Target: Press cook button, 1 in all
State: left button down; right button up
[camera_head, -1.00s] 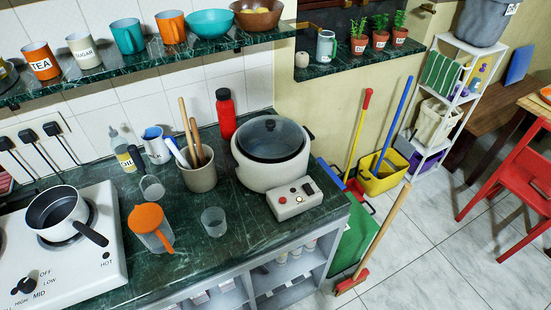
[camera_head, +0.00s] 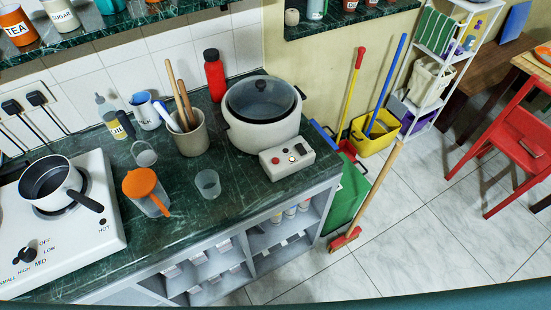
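A cream rice cooker (camera_head: 262,112) with a dark glass lid stands at the right end of the green marble counter. Its control box (camera_head: 287,160) sticks out at the front, with a red button (camera_head: 275,161), a second small light button or lamp beside it, and a dark switch or display (camera_head: 301,149). Which of these is the cook button I cannot tell for sure. Neither of my grippers is in view.
On the counter (camera_head: 230,215) left of the cooker stand a utensil pot (camera_head: 194,138), a red bottle (camera_head: 215,78), a clear cup (camera_head: 208,184), an orange-lidded jug (camera_head: 147,192) and a stove (camera_head: 75,235) with a pan. A broom (camera_head: 380,190) leans right of the counter.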

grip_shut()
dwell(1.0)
